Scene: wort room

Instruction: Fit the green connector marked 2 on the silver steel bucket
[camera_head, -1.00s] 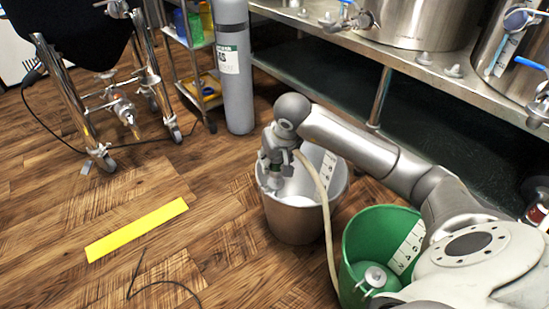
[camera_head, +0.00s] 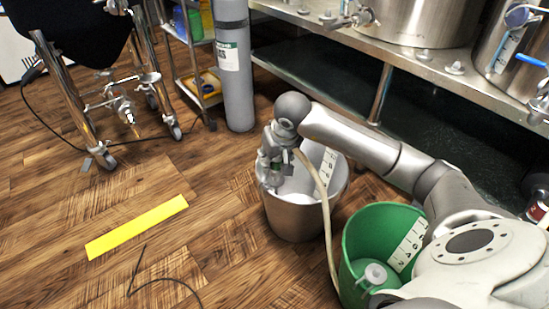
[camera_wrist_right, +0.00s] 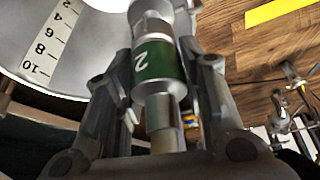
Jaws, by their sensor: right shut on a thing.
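The silver steel bucket (camera_head: 297,218) stands on the wood floor in the middle of the head view, with a number scale inside. My right gripper (camera_head: 272,172) is at its left rim, pointing down. In the right wrist view, my right gripper (camera_wrist_right: 160,85) is shut on the connector (camera_wrist_right: 157,62), a metal piece with a green band marked 2. The bucket's pale inside and scale (camera_wrist_right: 45,40) lie behind it at upper left. A pale hose (camera_head: 325,195) runs from the gripper down past the bucket's front. I cannot tell whether the connector touches the rim. My left gripper is not in view.
A green bucket (camera_head: 352,245) stands close on the right. A grey gas cylinder (camera_head: 233,65) and wheeled rack stand behind. A steel bench (camera_head: 400,55) with vessels runs behind at right. A yellow floor strip (camera_head: 137,227) and black cable lie left, with open floor.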

